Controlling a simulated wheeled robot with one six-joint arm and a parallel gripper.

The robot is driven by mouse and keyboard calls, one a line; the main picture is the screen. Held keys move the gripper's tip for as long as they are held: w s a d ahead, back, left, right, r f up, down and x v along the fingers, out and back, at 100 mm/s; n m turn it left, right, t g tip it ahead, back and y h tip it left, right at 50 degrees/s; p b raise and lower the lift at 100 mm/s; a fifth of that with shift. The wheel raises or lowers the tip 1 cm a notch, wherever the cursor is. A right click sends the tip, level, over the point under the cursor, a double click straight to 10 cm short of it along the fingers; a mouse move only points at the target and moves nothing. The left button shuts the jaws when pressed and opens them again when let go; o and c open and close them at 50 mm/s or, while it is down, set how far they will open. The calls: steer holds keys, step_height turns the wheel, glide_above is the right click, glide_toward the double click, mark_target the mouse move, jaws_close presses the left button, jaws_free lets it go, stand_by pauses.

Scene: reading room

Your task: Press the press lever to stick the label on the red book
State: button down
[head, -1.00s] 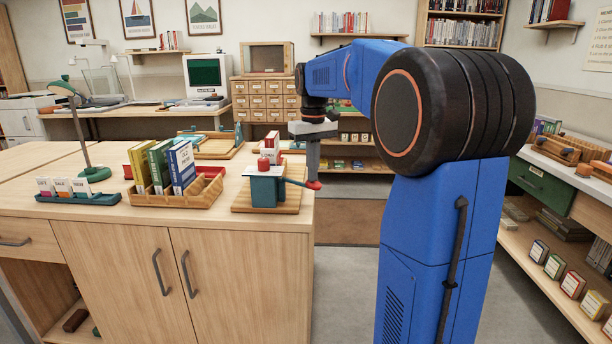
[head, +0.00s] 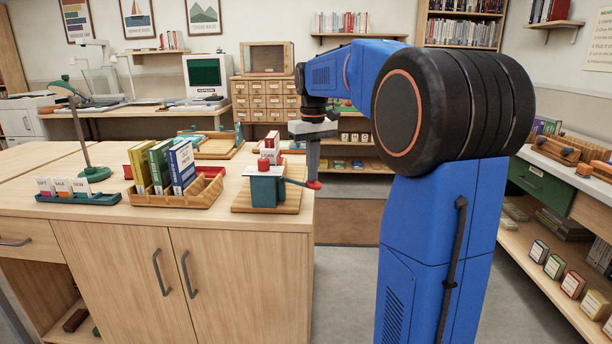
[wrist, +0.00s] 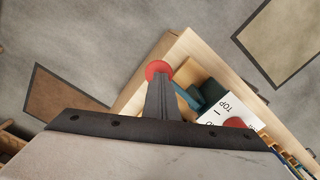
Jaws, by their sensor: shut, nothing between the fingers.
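The label press (head: 265,188) is a teal block on a wooden board near the counter's right end. Its press lever (head: 294,182) sticks out to the right and ends in a red knob (head: 314,185). My gripper (head: 313,174) is shut and empty, pointing down with its tips at the knob. In the wrist view the shut fingers (wrist: 160,88) overlap the red knob (wrist: 157,68); firm contact is hard to confirm. A red and white piece (head: 270,150) shows above the press; I cannot tell if it is the red book. A white face marked "TOP" (wrist: 229,108) shows in the wrist view.
A wooden rack (head: 205,190) of yellow, green and blue books stands left of the press. A teal card holder (head: 78,198) and a green lamp (head: 93,174) are further left. Open floor lies right of the counter.

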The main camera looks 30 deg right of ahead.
step_height(320, 180, up, 8)
steer(key=shift+r, duration=0.2)
stand_by(0.8)
stand_by(0.5)
steer(key=s+a+f+t, duration=0.1)
steer(key=s+a+f, duration=0.4)
steer(key=s+f, duration=0.3)
steer(key=s+a+f+t, duration=0.2)
steer(key=s+a+f, duration=0.3)
steer(key=s+f, duration=0.3)
steer(key=s+a+f+t, duration=0.1)
steer(key=s+a+f, duration=0.4)
steer(key=s, duration=0.9)
step_height(320, 180, down, 3)
steer(key=shift+s+a+f+n+t, duration=0.15)
steer(key=shift+a+n+t, duration=0.25)
